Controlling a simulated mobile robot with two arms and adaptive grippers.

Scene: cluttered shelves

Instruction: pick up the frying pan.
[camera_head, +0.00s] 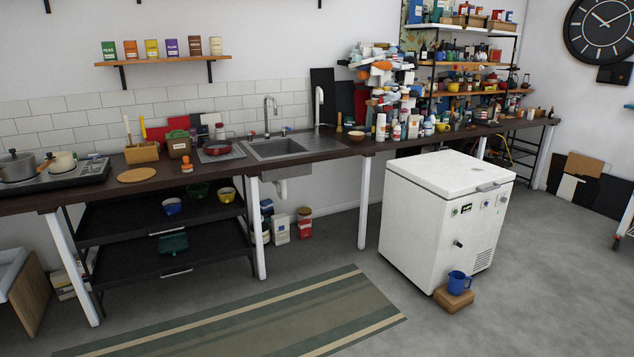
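A red, round, shallow pan (217,148), which looks like the frying pan, sits on the grey draining area left of the sink (280,149) on the dark counter. Its handle is hard to make out at this distance. A metal pot (18,167) and a cream pot (62,162) stand on the black hob (75,182) at the far left. Neither of my grippers is in view.
The dark counter (335,147) runs along the wall, crowded with stacked items towards the right. A white chest freezer (425,220) stands in front of it, with a blue jug (458,283) on a wooden block beside it. A striped rug (250,318) lies on open grey floor.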

